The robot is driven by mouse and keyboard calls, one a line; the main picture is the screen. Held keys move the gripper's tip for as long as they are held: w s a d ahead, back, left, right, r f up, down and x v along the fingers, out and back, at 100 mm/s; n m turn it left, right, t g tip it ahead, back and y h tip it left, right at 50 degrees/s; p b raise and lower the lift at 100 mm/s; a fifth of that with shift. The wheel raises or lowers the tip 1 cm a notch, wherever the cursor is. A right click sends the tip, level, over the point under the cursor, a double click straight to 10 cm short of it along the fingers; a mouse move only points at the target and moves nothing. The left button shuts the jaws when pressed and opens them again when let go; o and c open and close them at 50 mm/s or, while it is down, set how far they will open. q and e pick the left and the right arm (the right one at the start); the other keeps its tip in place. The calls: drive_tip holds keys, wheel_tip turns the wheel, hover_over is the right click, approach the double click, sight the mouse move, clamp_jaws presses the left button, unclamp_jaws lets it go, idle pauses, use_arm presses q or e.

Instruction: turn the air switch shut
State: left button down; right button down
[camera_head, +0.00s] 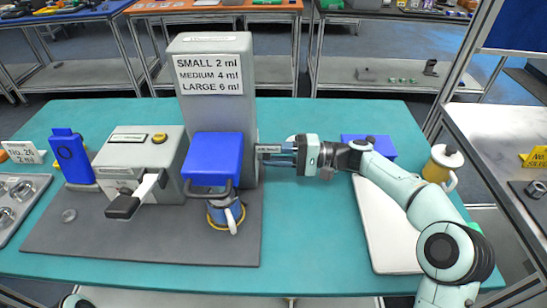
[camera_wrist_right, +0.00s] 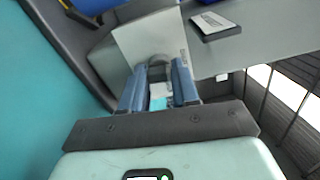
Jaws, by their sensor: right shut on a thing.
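In the right wrist view the two blue-grey fingers (camera_wrist_right: 158,88) are shut around a small dark grey knob (camera_wrist_right: 157,70) on the machine's side, which appears to be the air switch. The fingers hide part of it, and its turn angle cannot be told. My left gripper is out of view.
A grey box with a lever (camera_head: 140,150) stands left. A white tray (camera_head: 385,225) and yellow-white mug (camera_head: 440,165) are right. Teal table is clear in front of the gripper.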

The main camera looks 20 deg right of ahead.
idle(0.5)
drive_tip(key=c, duration=0.9)
unclamp_jaws()
drive_tip(key=shift+o, duration=0.2)
drive_tip(key=shift+d, duration=0.1)
drive_tip(key=p+v, duration=0.1)
drive_tip(key=v, duration=1.2)
drive_tip(key=shift+d, duration=0.15)
